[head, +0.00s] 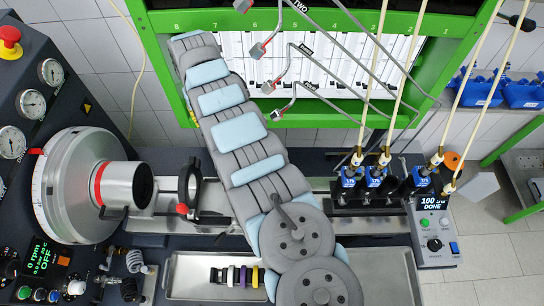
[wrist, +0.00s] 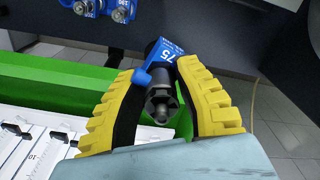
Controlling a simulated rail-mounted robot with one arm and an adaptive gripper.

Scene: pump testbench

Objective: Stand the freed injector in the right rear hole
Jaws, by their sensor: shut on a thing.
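In the wrist view my gripper (wrist: 160,85) has its yellow ribbed fingers closed around a dark injector (wrist: 160,100) with a blue label reading 75. The injector's nut-like end faces the camera, and a blue stub sticks out beside the label. It is held in the air, apart from any hole. Several blue-topped injectors (head: 348,177) stand in the black rack (head: 366,208) at right. I cannot tell which opening is the right rear hole.
Pale hoses (head: 405,85) run down to the rack. Grey metal pipes (head: 345,55) hang before the green frame (head: 160,62). A control box (head: 437,235) stands right of the rack. A tray (head: 190,272) holds coloured rings (head: 235,276). White measuring tubes (wrist: 35,150) lie close to my gripper.

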